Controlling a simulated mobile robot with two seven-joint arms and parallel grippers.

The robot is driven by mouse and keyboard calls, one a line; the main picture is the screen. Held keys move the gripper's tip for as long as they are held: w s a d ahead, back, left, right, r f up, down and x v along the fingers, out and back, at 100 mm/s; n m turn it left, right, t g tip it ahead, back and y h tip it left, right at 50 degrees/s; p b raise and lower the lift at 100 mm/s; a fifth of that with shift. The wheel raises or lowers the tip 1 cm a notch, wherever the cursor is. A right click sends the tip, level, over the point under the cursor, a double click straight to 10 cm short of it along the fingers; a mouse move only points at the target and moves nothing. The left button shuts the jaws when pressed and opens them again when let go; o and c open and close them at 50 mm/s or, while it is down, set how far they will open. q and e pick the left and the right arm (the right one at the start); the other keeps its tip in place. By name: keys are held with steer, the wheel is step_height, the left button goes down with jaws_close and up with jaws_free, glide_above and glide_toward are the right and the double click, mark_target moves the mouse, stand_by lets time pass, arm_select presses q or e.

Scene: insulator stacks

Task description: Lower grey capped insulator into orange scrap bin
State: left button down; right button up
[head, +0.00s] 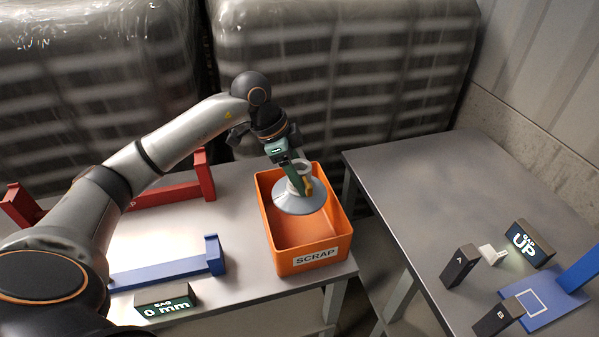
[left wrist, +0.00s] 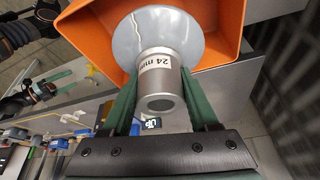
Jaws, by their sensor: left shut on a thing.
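The grey capped insulator (head: 299,201) has a wide pale grey disc and a metal cap. In the left wrist view its cap (left wrist: 161,88) carries a label reading 24 mm, and the disc (left wrist: 157,36) lies beyond it. My left gripper (head: 299,180) is shut on the cap, with a green finger on each side of it in the left wrist view (left wrist: 162,95). The orange scrap bin (head: 308,259) stands on the left table, marked SCRAP. The insulator shows within the bin's opening; whether it touches the floor or walls I cannot tell.
A red stand (head: 205,175) and a blue stand (head: 165,270) are on the left table (head: 240,290), left of the bin. A display (head: 165,302) reads 0 mm. The right table (head: 420,190) holds dark blocks, an UP display (head: 528,243) and a blue fixture (head: 545,300). A gap separates the tables.

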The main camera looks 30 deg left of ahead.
mark_target(300, 197)
arm_select(q)
steer(key=shift+w+f+b, duration=0.1)
steer(key=shift+f+b, duration=1.65)
steer(key=shift+f, duration=1.7)
steer(key=shift+f+b, duration=1.3)
steer(key=shift+f, duration=1.2)
